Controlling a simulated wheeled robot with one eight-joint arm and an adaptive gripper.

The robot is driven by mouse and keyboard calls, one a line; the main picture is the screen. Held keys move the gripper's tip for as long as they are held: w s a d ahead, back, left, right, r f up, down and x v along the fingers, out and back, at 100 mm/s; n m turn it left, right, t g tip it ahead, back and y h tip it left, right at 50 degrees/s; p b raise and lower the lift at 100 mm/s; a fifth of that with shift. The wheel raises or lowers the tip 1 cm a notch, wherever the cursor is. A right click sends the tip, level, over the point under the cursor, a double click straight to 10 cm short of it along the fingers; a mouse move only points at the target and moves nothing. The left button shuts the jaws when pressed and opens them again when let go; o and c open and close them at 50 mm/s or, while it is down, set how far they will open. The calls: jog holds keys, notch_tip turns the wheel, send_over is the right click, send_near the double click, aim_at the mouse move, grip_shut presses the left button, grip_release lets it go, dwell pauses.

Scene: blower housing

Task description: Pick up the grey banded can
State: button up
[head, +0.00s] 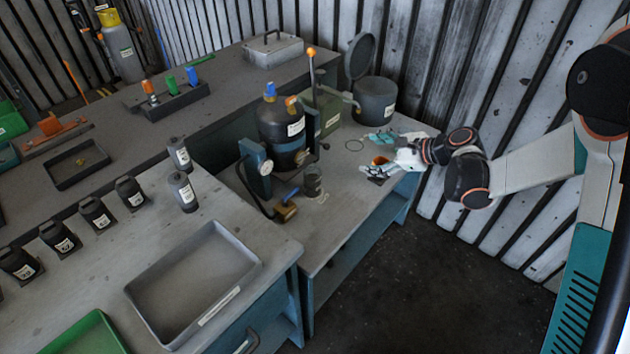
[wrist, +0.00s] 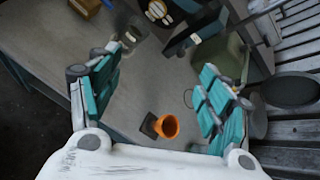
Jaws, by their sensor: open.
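A small dark grey can (head: 313,180) stands upright on the right bench, in front of the large dark cylinder; it may be the banded can, but a band is hard to make out. It seems to show near the top of the wrist view (wrist: 131,37), partly behind the left finger. Two other grey cans with white labels, one (head: 180,153) behind the other (head: 183,191), stand on the left bench. My gripper (head: 374,155) is open and empty over the right bench's right end, apart from the small can and to its right. Its teal fingers are spread wide (wrist: 158,88).
An orange cup (wrist: 167,126) with a dark base lies below and between my fingers. The dark cylinder (head: 281,130), gauge (head: 266,168) and brass-coloured block (head: 285,211) crowd the small can's left and back. A lidded pot (head: 375,100) stands behind my gripper. An empty tray (head: 240,292) lies front left.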

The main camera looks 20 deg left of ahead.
aim_at(319, 181)
jog(key=a+f+m+y, duration=0.1)
jog(key=a+f, duration=0.1)
jog(key=f, duration=0.3)
jog(key=a+f+m+g+y+b, duration=0.1)
jog(key=a+f+m, duration=0.1)
jog(key=f, duration=0.3)
jog(key=a+f+m+y, duration=0.1)
jog(key=a+f, duration=0.1)
jog(key=f, duration=0.3)
jog(key=shift+w+a+m+y, duration=0.25)
jog(key=shift+w+m+y, duration=0.05)
jog(key=shift+w, duration=0.1)
jog(key=b+x, duration=0.2)
jog(key=x, duration=0.6)
jog(key=shift+s+a+f+b, duration=0.1)
jog(key=shift+b, duration=0.25)
jog(key=shift+b+x, duration=1.35)
jog(key=shift+x, duration=1.3)
jog(key=shift+s, duration=0.1)
jog(key=shift+c, duration=0.6)
jog(key=c, duration=1.1)
